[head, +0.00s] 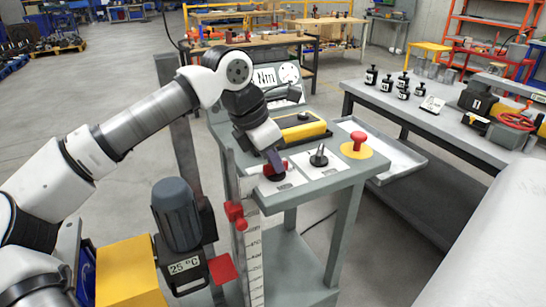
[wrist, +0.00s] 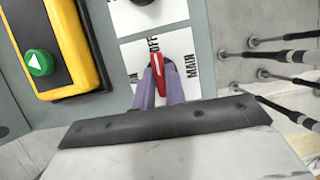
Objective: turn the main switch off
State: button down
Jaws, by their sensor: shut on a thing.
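The main switch is a red rotary handle (wrist: 157,62) on a white plate marked ON, OFF and MAIN in the wrist view. The handle's far end lies close to the OFF label. My gripper (wrist: 158,82) has its two purple-grey fingers on either side of the handle, shut on it. In the head view my gripper (head: 274,160) reaches down from above onto the switch at the near left corner of the grey console (head: 330,182). Part of the red handle (head: 284,165) shows beside the fingers; the rest is hidden.
A toggle switch (head: 319,155) and a red mushroom button (head: 356,142) on yellow stand to the right. Behind is a yellow-black box (head: 303,131), with a green button (wrist: 39,62) in the wrist view. A ruler column with a red clamp (head: 234,212) stands in front.

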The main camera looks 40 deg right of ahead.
jog(key=c, duration=1.4)
grip_release()
jog(key=shift+c, duration=0.2)
jog(key=v, duration=1.4)
jog(key=shift+b, duration=0.3)
jog(key=shift+f, duration=0.1)
